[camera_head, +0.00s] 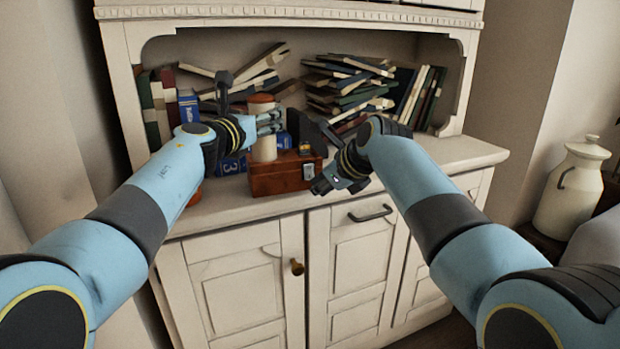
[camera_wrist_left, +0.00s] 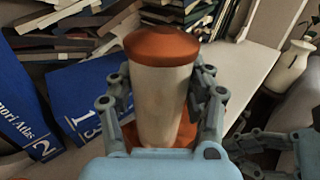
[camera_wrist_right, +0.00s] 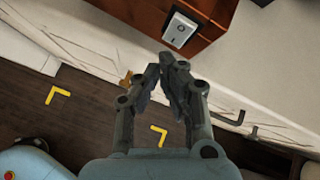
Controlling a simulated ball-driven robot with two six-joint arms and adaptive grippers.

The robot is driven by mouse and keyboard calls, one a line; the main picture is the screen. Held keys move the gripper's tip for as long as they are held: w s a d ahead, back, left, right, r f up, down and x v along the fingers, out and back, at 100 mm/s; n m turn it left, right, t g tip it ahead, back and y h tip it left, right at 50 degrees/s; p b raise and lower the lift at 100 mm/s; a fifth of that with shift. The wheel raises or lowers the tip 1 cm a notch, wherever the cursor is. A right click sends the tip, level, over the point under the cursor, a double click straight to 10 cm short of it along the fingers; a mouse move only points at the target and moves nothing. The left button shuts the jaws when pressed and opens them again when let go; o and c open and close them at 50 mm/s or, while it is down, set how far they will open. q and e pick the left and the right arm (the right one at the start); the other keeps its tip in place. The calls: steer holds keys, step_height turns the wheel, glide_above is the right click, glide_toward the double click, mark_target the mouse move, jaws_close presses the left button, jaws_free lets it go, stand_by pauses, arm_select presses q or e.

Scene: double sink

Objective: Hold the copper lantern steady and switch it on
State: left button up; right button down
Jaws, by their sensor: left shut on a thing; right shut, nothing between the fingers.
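The copper lantern has a reddish-copper box base (camera_head: 275,179), a white cylinder (camera_head: 264,148) and a copper cap (camera_head: 262,98). It stands upright on the cabinet counter. A light switch plate (camera_head: 308,171) is on the base's front face; it also shows in the right wrist view (camera_wrist_right: 180,29). My left gripper (camera_head: 268,122) is shut on the cylinder, its fingers on both sides of it below the cap in the left wrist view (camera_wrist_left: 162,90). My right gripper (camera_head: 319,185) is shut and empty, just in front of the base and apart from the switch.
Stacked books (camera_head: 350,85) fill the niche behind the lantern, and blue atlas volumes (camera_wrist_left: 22,105) lie beside it. The counter (camera_head: 455,152) is clear at the right. Cabinet doors with a dark handle (camera_head: 370,213) are below. A cream canister (camera_head: 572,188) stands far right.

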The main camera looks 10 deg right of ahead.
steer(key=shift+w, duration=0.15)
steer(key=shift+w, duration=0.25)
steer(key=shift+w+a, duration=0.15)
steer(key=shift+w, duration=0.15)
stand_by(0.5)
steer(key=shift+s, duration=0.1)
steer(key=shift+s+r, duration=0.1)
steer(key=shift+s, duration=0.55)
steer(key=shift+d, duration=0.2)
steer(key=s, duration=0.3)
steer(key=s+d, duration=0.1)
steer(key=shift+s+r, duration=0.3)
steer(key=shift+s, duration=0.1)
